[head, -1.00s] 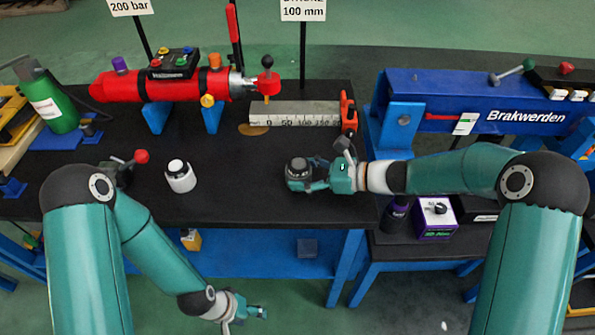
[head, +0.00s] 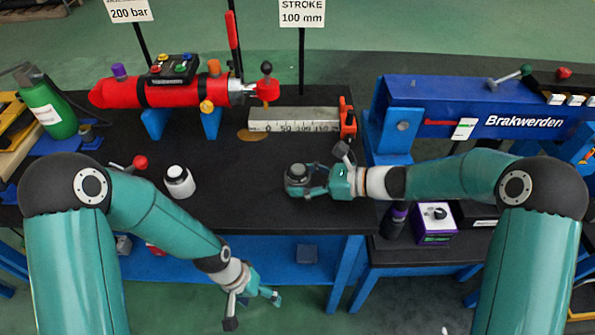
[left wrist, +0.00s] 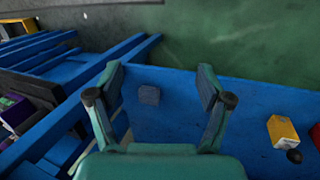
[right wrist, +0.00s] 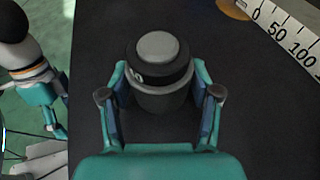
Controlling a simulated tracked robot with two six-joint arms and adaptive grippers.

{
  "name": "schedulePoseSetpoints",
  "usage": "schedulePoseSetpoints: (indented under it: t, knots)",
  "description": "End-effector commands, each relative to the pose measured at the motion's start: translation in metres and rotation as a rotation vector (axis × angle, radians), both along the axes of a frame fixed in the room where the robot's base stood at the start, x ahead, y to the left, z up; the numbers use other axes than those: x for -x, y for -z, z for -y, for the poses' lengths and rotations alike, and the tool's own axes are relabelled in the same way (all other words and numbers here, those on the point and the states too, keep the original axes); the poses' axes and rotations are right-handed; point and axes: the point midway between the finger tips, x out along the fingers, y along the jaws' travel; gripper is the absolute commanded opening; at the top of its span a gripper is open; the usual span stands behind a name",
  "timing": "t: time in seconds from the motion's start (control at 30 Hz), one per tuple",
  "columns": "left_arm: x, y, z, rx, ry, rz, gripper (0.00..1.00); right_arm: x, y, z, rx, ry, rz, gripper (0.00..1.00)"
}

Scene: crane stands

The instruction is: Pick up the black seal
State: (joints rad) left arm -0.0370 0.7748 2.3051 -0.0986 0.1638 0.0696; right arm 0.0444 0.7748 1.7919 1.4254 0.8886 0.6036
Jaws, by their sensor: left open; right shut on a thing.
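A dark grey cylinder with a black band and a lighter grey round top (head: 298,178) stands on the black bench top. My right gripper (head: 314,180) is shut on it, one finger at each side, as the right wrist view (right wrist: 160,75) shows. I cannot tell whether the black band around its top is the black seal; no other separate black ring is clear. My left gripper (head: 253,310) is open and empty, low in front of the bench. In the left wrist view nothing is between its fingers (left wrist: 160,78).
A white jar with a dark neck (head: 180,183) stands left on the bench. A red cylinder (head: 125,92) and a ruler block (head: 293,122) are behind. A purple box (head: 433,222) is at right. The bench middle is clear.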

Motion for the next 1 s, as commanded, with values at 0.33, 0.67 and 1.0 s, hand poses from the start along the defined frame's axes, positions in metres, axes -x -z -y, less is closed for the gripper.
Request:
schedulePoseSetpoints:
  t: [0.33, 0.67, 1.0]
  knots:
    - [-0.060, -0.139, 0.005, -0.187, 0.203, 0.079, 0.79, 0.000, 0.001, 0.000, 0.001, 0.000, -0.001, 0.32]
    - [-0.121, -0.248, -0.004, -0.344, 0.163, 0.230, 0.79, 0.000, 0.001, 0.000, 0.001, 0.000, 0.000, 0.32]
    - [-0.178, -0.291, 0.026, -0.361, 0.236, 0.215, 0.79, 0.000, 0.000, 0.000, 0.001, 0.000, 0.000, 0.32]
